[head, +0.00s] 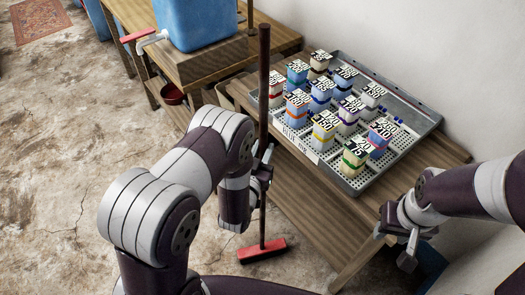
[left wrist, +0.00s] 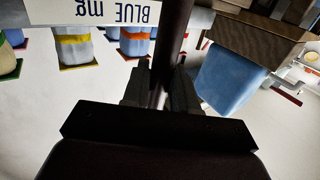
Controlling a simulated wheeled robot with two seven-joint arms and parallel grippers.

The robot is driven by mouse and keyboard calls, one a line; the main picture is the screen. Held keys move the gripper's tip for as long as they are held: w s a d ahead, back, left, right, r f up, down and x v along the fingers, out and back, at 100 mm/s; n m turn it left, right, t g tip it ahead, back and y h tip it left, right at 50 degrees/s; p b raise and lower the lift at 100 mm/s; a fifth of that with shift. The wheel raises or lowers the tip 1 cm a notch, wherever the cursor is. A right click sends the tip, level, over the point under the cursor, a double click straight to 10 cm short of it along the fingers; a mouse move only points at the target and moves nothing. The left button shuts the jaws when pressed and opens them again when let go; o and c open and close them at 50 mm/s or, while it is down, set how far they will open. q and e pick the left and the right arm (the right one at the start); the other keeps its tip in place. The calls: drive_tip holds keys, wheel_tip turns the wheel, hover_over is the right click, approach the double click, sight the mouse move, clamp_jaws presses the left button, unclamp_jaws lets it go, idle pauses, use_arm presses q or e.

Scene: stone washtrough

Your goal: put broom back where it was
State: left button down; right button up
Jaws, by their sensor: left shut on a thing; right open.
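The broom (head: 263,110) has a long dark brown handle and a red head (head: 262,251) with dark bristles. It stands nearly upright in the head view, with its head at the stone floor in front of the wooden bench. My left gripper (head: 266,172) is shut on the broom handle around its middle. In the left wrist view the dark handle (left wrist: 174,40) runs up between the two fingers of my left gripper (left wrist: 161,88). My right gripper (head: 408,240) is open and empty, to the right of the bench's near end.
A metal tray (head: 345,186) of several labelled containers sits on the wooden bench (head: 330,215), close behind the broom. A blue water container (head: 197,22) stands on a wooden stand (head: 215,62) at the back. A red bowl (head: 171,94) is below.

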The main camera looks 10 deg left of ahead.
use_arm(q)
drive_tip(key=c, duration=0.9)
unclamp_jaws()
drive_tip(key=shift+o, duration=0.2)
drive_tip(key=shift+s+r, duration=0.1)
drive_tip(key=shift+r, duration=0.05)
drive_tip(key=s+g, duration=0.2)
drive_tip(key=g, duration=0.1)
drive_tip(key=s+g, duration=0.1)
drive_tip(key=shift+s+a+f+n+g+y, duration=0.1)
drive_tip(key=shift+a+f+n+g+y, duration=0.2)
drive_tip(key=shift+a+y, duration=0.1)
drive_tip(key=s+a+r+g, duration=0.1)
drive_tip(key=s+r+g, duration=0.2)
drive_tip(key=s+g, duration=0.3)
drive_tip(key=s+a+r+g, duration=0.2)
drive_tip(key=s+g, duration=0.3)
drive_tip(key=s, duration=0.4)
drive_tip(key=shift+s+a+r+g, duration=0.25)
drive_tip(key=shift+s+r+g, duration=0.15)
drive_tip(key=shift+r, duration=0.25)
